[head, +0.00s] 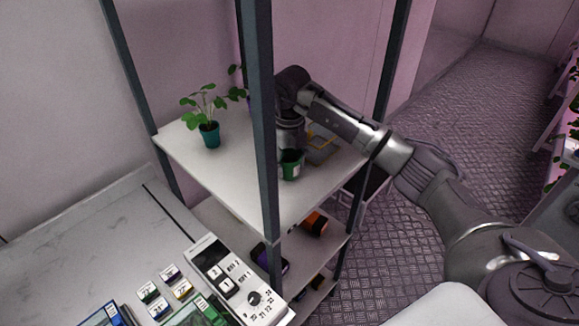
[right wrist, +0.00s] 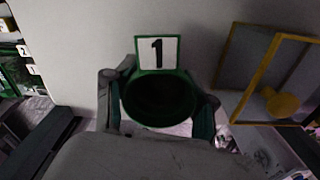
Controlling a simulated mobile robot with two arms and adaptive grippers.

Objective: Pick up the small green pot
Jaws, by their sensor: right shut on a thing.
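The small green pot (head: 292,168) is at the white shelf top, just right of the dark front post. My right gripper (head: 290,150) comes down over it from above and is shut on it. In the right wrist view the pot (right wrist: 160,100) sits between the two fingers, its round dark mouth facing the camera. A white label (right wrist: 157,52) with a black 1 stands at its rim. I cannot tell whether the pot's base touches the shelf. My left gripper is not in view.
A teal pot with a leafy plant (head: 209,134) stands on the left of the white shelf (head: 185,150). A yellow-framed clear box (right wrist: 270,75) is right of the green pot. The dark front post (head: 262,120) rises close to my right gripper. Lower shelves hold dark and orange items.

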